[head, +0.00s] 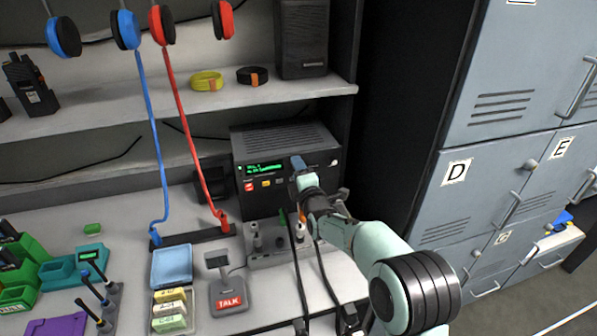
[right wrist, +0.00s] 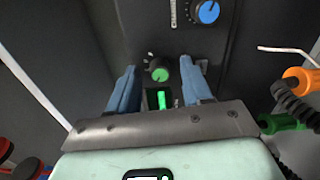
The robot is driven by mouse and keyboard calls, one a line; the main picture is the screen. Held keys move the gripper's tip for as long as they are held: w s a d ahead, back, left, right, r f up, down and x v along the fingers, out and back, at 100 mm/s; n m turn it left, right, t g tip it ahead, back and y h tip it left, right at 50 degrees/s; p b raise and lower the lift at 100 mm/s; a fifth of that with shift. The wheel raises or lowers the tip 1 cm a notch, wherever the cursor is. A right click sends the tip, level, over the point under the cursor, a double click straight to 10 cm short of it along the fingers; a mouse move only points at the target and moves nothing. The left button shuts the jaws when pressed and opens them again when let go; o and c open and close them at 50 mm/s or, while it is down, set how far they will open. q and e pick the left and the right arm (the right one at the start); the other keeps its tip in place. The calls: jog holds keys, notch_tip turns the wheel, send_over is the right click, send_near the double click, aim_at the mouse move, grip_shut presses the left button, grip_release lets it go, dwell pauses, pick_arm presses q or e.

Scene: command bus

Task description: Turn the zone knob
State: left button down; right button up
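A black radio unit (head: 262,205) with a lit green display (head: 266,167) stands on the counter under the shelf. My right gripper (head: 299,166) is in front of the right part of its face and hides most of the controls there. In the right wrist view, the open right gripper (right wrist: 158,84) has its two blue fingers on either side of a black knob with a green cap (right wrist: 160,72), with visible gaps. A knob with a blue cap (right wrist: 207,12) is farther up the panel. I cannot read which is the zone knob. My left gripper is out of view.
A base with upright plugs and cords (head: 268,260) stands below the radio. A TALK microphone (head: 228,290) and a blue tray (head: 172,266) are to its left. Grey lockers (head: 480,180) stand to the right. Headsets (head: 160,25) hang above.

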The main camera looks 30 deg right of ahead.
jog(key=shift+s, duration=0.1)
jog(key=v, duration=1.3)
jog(key=shift+a, duration=0.1)
